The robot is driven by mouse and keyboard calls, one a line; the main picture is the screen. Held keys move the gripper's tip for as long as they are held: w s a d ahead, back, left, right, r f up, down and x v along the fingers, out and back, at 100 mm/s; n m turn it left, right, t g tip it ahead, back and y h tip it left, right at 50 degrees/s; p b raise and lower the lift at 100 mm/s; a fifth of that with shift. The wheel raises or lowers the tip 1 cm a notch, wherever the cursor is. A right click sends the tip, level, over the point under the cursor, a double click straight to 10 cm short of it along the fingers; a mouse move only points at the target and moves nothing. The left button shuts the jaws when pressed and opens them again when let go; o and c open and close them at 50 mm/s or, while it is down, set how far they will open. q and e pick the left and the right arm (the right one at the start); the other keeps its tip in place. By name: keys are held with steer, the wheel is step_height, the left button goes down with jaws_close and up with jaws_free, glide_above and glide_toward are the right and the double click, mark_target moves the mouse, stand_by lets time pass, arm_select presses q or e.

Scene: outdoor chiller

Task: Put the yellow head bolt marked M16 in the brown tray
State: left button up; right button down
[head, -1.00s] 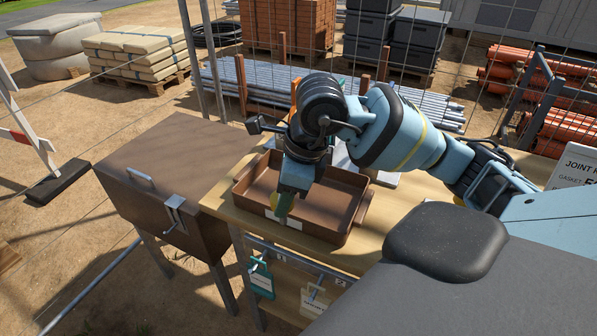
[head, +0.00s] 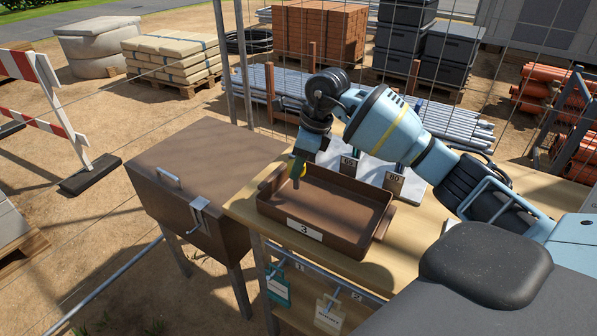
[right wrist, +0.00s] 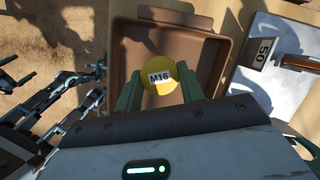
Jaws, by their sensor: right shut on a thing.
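The yellow head bolt marked M16 (right wrist: 160,78) shows in the right wrist view between the fingers of my right gripper (right wrist: 158,92), with its label facing the camera. The gripper is shut on the bolt. The bolt's shank is hidden. The brown tray also shows behind the bolt in the right wrist view (right wrist: 205,50); its inside looks empty. My left gripper is not in the head view.
The tray has a label 3 and sits on a wooden bench (head: 420,222). A brown lidded box (head: 200,165) is left of the bench. A wire fence (head: 235,70) stands behind.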

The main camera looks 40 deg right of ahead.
steer(key=shift+w+d+f, duration=0.15)
steer(key=shift+w+d, duration=0.05)
steer(key=shift+w, duration=0.1)
steer(key=shift+f, duration=1.6)
steer(key=shift+f, duration=0.15)
steer(key=c, duration=0.9)
jaws_free()
steer(key=v, duration=1.2)
